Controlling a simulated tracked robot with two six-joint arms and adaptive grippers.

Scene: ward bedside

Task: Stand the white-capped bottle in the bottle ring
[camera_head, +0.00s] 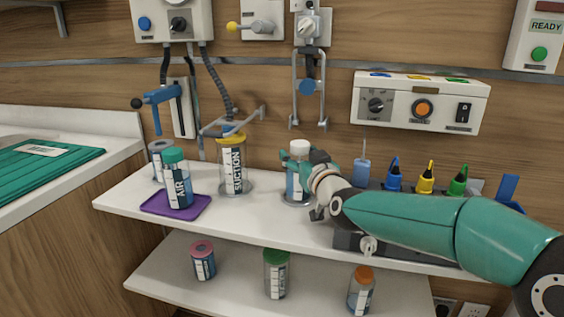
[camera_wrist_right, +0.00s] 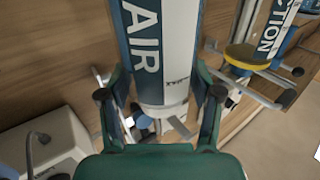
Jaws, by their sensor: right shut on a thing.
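The white-capped bottle (camera_head: 292,185) is upright at the middle of the upper shelf, with a blue label. My right gripper (camera_head: 316,178) comes in from the right and is shut on its side, partly covering it. In the right wrist view the bottle (camera_wrist_right: 166,60), labelled AIR, lies between the two fingers of my right gripper (camera_wrist_right: 161,95). A round silver ring or base (camera_head: 297,202) shows at the bottle's lower end. I cannot tell whether the bottle rests in it or is just above. My left gripper is not in view.
A yellow-capped SUCTION bottle (camera_head: 233,168) stands on a similar base to the left. A teal-capped AIR bottle (camera_head: 178,185) stands on a purple tray (camera_head: 150,205). Wall fittings hang behind. Several coloured-tip items stand at right behind my arm. The lower shelf (camera_head: 230,288) holds capped jars.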

